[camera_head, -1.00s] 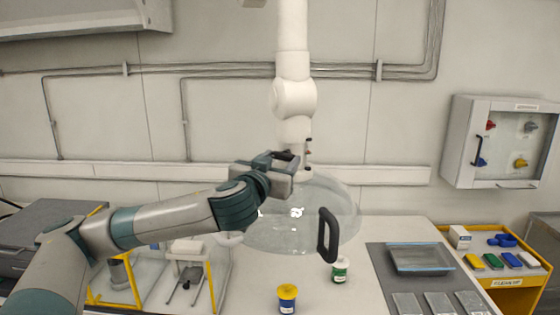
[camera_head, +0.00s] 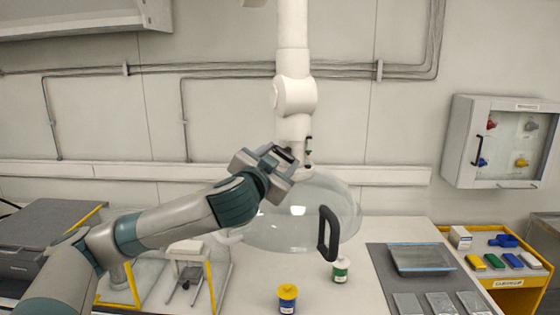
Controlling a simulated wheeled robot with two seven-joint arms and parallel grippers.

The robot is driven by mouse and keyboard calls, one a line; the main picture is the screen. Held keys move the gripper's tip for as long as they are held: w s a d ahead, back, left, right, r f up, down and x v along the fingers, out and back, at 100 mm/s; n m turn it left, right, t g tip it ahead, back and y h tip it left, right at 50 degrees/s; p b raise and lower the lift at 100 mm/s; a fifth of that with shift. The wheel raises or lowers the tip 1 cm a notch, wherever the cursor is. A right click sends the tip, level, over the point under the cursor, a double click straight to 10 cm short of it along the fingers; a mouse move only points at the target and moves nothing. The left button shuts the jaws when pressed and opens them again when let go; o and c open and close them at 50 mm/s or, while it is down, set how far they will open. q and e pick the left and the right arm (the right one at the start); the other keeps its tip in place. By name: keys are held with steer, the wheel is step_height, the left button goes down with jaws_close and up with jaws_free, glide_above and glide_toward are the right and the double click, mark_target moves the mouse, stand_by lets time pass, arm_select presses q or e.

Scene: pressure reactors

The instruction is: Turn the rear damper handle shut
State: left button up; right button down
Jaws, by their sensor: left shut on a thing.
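A white extraction arm (camera_head: 294,60) hangs down to a clear dome hood (camera_head: 300,228). My left gripper (camera_head: 284,156) is at the arm's lower end, just above the dome. It is shut on the rear damper handle, which is mostly hidden by the jaws. A small dark upright part (camera_head: 308,146) shows just right of the gripper at the joint. A large black grip handle (camera_head: 328,233) is on the dome's front right, apart from my gripper. My right gripper is not in view.
Below the dome, a yellow-lidded jar (camera_head: 287,298) and a green-labelled jar (camera_head: 340,269) stand on the white bench. A grey mat with a clear tray (camera_head: 421,259) is to the right, beside a yellow bin (camera_head: 515,281). A wall cabinet (camera_head: 500,142) hangs at right.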

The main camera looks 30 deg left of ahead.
arm_select(q)
steer(key=m, duration=0.6)
steer(key=shift+p, duration=0.4)
steer(key=m, duration=0.5)
steer(key=shift+m, duration=0.3)
steer(key=o, duration=1)
steer(key=shift+o, duration=0.2)
steer(key=shift+s+d, duration=0.1)
